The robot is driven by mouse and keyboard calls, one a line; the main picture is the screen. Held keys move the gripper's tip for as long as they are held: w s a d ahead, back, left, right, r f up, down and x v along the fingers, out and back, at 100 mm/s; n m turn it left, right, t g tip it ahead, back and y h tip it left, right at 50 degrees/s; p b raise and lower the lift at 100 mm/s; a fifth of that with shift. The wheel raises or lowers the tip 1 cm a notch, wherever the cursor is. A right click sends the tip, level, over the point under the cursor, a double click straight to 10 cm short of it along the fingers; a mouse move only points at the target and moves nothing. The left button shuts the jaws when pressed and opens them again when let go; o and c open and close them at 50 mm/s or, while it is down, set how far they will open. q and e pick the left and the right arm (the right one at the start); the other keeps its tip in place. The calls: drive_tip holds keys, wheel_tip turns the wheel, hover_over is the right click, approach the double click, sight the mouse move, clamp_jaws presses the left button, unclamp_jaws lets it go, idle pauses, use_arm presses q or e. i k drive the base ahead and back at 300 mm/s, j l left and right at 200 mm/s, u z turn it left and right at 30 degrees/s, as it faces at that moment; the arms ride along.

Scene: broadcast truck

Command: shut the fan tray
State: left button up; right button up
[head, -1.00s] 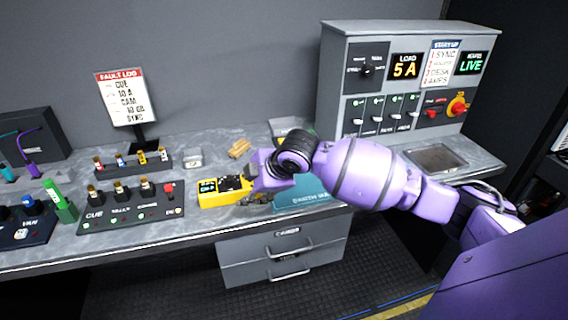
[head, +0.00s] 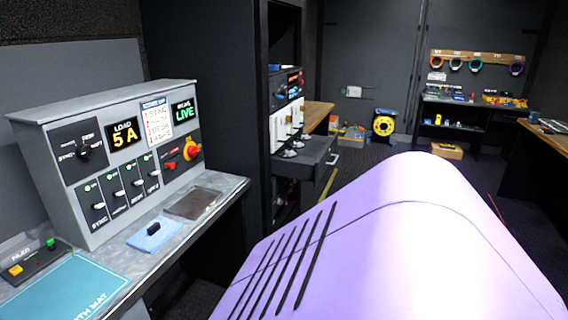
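A dark grey tray (head: 307,157) juts out of the tall black equipment rack (head: 262,130) in the middle of the head view, so it stands open. It looks like the fan tray, but I can read no label on it. A handle-like bar shows at its front right. Neither of my grippers is in view. A large purple part of my own body fills the lower right and hides the floor there.
A console (head: 125,155) with switches and a "LIVE" display stands on the counter at left. A blue cloth with a black item (head: 153,231) lies before it. Dark floor is open beyond the rack, towards a cable reel (head: 384,124) and a far workbench.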

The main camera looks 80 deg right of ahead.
sight(306, 157)
drive_tip(key=z, duration=1.65)
drive_tip(key=i+l+z, duration=0.15)
drive_tip(key=z, duration=0.25)
drive_tip(key=i+l+z, duration=0.15)
drive_tip(key=z, duration=0.2)
drive_tip(key=i+z, duration=0.2)
drive_tip(key=z, duration=0.2)
